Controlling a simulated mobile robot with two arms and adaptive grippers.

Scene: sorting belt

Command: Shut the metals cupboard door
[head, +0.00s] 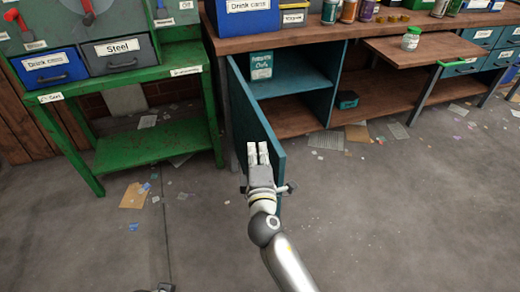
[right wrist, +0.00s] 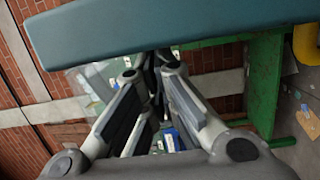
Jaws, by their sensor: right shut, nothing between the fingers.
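The teal cupboard door (head: 258,125) stands open, swung out from the workbench toward me. A handle (head: 288,188) shows near its outer edge. The open cupboard (head: 297,80) behind it shows a shelf. My right gripper (head: 258,148) is shut and empty, pointing forward at the door's left side near its free end. It overlaps the door in the head view; I cannot tell whether they touch. In the right wrist view the door (right wrist: 170,28) crosses the top as a wide teal panel, just beyond the closed fingers (right wrist: 150,58).
A green metal bench (head: 150,140) with blue and grey bins stands left of the door. A labelled teal box (head: 261,66) sits on the cupboard shelf. A pull-out board (head: 425,52) holding a green-lidded jar juts out at right. Floor in front is mostly clear, with scattered paper.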

